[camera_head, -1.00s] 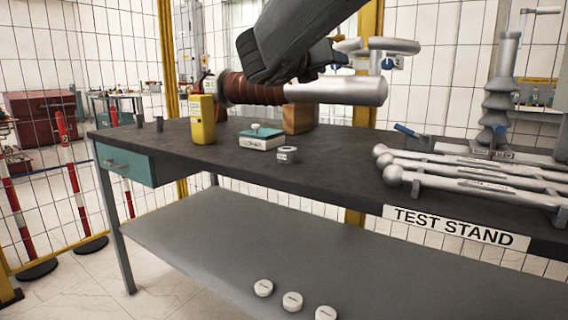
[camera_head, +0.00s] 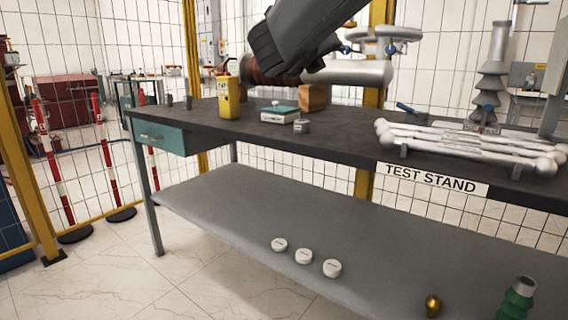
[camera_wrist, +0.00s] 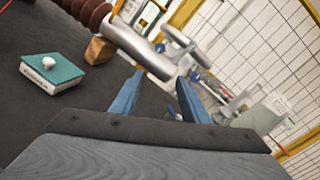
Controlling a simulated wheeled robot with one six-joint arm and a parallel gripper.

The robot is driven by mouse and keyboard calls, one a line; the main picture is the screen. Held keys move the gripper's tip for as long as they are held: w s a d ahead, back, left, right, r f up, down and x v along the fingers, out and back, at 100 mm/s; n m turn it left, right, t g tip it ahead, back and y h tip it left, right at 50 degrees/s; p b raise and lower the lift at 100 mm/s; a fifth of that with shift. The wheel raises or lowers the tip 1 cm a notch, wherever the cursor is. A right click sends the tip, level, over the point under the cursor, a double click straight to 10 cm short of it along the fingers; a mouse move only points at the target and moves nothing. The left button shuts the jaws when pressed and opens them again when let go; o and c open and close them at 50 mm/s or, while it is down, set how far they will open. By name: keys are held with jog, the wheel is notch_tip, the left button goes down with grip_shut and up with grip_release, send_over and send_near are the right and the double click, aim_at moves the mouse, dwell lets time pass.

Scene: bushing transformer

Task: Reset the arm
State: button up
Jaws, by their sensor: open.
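My arm reaches in from the top of the head view, over the back of the dark test stand table (camera_head: 340,146). In the wrist view my gripper (camera_wrist: 160,92) is open, with its two blue fingers apart and nothing between them. The brown and silver bushing (camera_head: 345,72) lies level behind my arm in the head view. In the wrist view the bushing (camera_wrist: 140,46) passes beyond the fingertips, and I see no finger closed on it. In the head view my arm hides part of the bushing and the fingers.
A yellow device (camera_head: 228,97), a teal-topped box (camera_head: 280,113), a small metal nut (camera_head: 301,126) and a wooden block (camera_head: 312,97) stand on the table. Silver rods (camera_head: 460,145) lie at right. White discs (camera_head: 304,256) sit on the lower shelf. A mesh fence surrounds the table.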

jog(key=s+a+f+n+g+y, duration=0.1)
jog(key=s+a+f+n+y, duration=0.25)
jog(key=a+f+n, duration=0.35)
jog(key=s+a+f+n+g+y, duration=0.1)
jog(key=s+a+f+n+y, duration=0.1)
jog(key=a+f+n+y, duration=0.5)
jog(key=s+a+f+n+g+y, duration=0.2)
jog(key=s+a+f+n+y, duration=0.1)
jog(key=a+f+n, duration=0.4)
jog(key=s+d+f+n+g, duration=0.1)
jog(key=s+f+n+g, duration=0.7)
jog(key=s+f+n, duration=1.05)
jog(key=s+d+f+n+g+h, duration=0.1)
jog(key=s+d+f+g+h, duration=0.1)
jog(key=s+d, duration=0.45)
jog(key=s+d+f+n+g+h, duration=0.2)
jog(key=s+d+h, duration=0.1)
jog(key=s, duration=0.6)
jog(key=d+r+m+p, duration=0.3)
jog(key=d+r+p, duration=0.6)
jog(key=r+p, duration=0.3)
jog(key=d+r+m+p, duration=0.4)
jog(key=d+r+p, duration=0.6)
jog(key=p, duration=0.5)
notch_tip(320, 180, up, 2)
jog(key=shift+d+r, duration=0.2)
jog(key=shift+d, duration=0.1)
jog(key=shift+w, duration=0.15)
